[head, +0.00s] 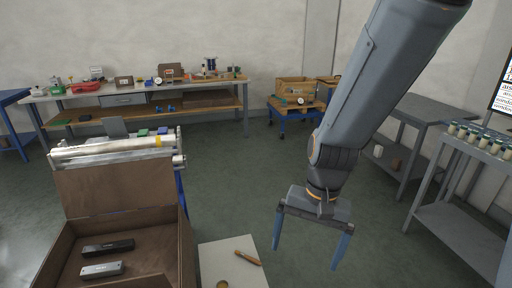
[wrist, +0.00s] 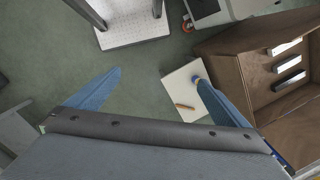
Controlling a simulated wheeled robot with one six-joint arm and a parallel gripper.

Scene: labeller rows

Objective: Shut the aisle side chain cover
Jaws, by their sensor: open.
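My gripper (head: 307,257) hangs over the open floor in the head view, fingers pointing down, wide apart and empty. The wrist view shows its two blue fingers (wrist: 160,90) with nothing between them but floor and part of a pale board. I cannot tell which part is the aisle side chain cover. My gripper is well to the right of this machine and touches nothing.
An open brown case (head: 183,235), its lid raised, holds a black bar (head: 107,248) and a silver bar (head: 101,270). A pale board (head: 225,262) beside it carries a brown tool (head: 247,257). A workbench (head: 140,95) lines the back; grey tables (head: 462,208) stand right.

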